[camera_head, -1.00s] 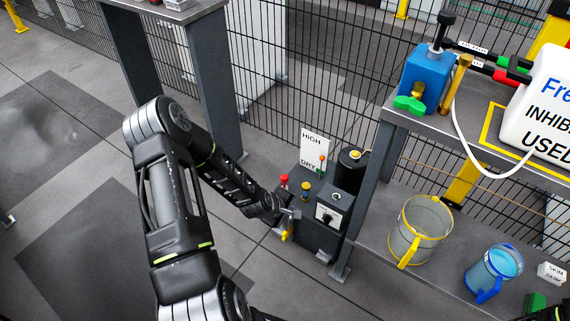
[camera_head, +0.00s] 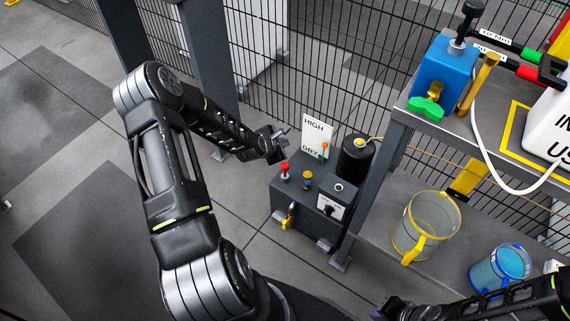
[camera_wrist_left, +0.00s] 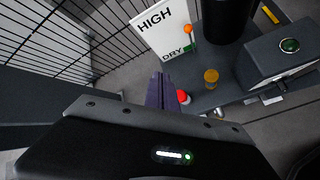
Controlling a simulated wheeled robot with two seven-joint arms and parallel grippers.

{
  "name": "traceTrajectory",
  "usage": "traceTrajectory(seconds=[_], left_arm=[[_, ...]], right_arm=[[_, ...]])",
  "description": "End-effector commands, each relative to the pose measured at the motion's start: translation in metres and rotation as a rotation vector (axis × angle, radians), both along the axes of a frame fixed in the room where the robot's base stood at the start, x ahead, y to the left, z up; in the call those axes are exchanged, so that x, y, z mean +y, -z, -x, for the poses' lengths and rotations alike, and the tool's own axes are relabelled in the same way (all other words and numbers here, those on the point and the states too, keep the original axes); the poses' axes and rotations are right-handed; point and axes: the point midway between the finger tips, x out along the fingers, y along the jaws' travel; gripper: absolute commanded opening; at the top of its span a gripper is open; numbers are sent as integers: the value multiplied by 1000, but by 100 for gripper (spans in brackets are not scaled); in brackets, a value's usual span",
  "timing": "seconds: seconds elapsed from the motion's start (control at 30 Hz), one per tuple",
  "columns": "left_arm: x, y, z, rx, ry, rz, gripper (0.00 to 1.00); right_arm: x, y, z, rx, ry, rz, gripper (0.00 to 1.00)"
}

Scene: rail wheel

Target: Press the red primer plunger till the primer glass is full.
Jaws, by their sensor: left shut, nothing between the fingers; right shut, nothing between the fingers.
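The red primer plunger (camera_head: 285,169) stands upright on top of the dark pump unit (camera_head: 283,205). It also shows in the left wrist view (camera_wrist_left: 183,97), just right of my fingers. My left gripper (camera_head: 283,130) is shut and empty, above and slightly behind the plunger in the head view. Its purple fingers (camera_wrist_left: 158,90) are pressed together and look apart from the plunger. A small amber cap or glass (camera_head: 307,178) stands right of the plunger; I cannot tell if it is the primer glass or how full it is. My right gripper (camera_head: 388,307) is shut and empty at the bottom edge.
A HIGH/DRY sign (camera_head: 317,137) with an orange-tipped rod stands behind the unit. A black cylinder (camera_head: 355,158) is to its right, a yellow-handled tap (camera_head: 288,221) in front. The shelf (camera_head: 382,208) holds a yellow-rimmed bucket (camera_head: 426,226) and a blue jug (camera_head: 499,268).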

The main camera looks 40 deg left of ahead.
Motion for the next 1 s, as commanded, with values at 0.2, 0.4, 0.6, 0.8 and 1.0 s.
traceTrajectory(seconds=[0.2,0.4,0.6,0.8,1.0], left_arm=[[0,7,0,1,1,0,0],[0,26,0,2,1,-1,0],[0,53,0,0,2,-2,0],[0,78,0,1,1,0,0],[0,88,0,0,1,-1,0]], right_arm=[[0,5,0,0,0,0,0],[0,19,0,0,1,0,0],[0,39,0,1,2,0,0],[0,58,0,1,4,0,0],[0,67,0,2,5,0,0]])
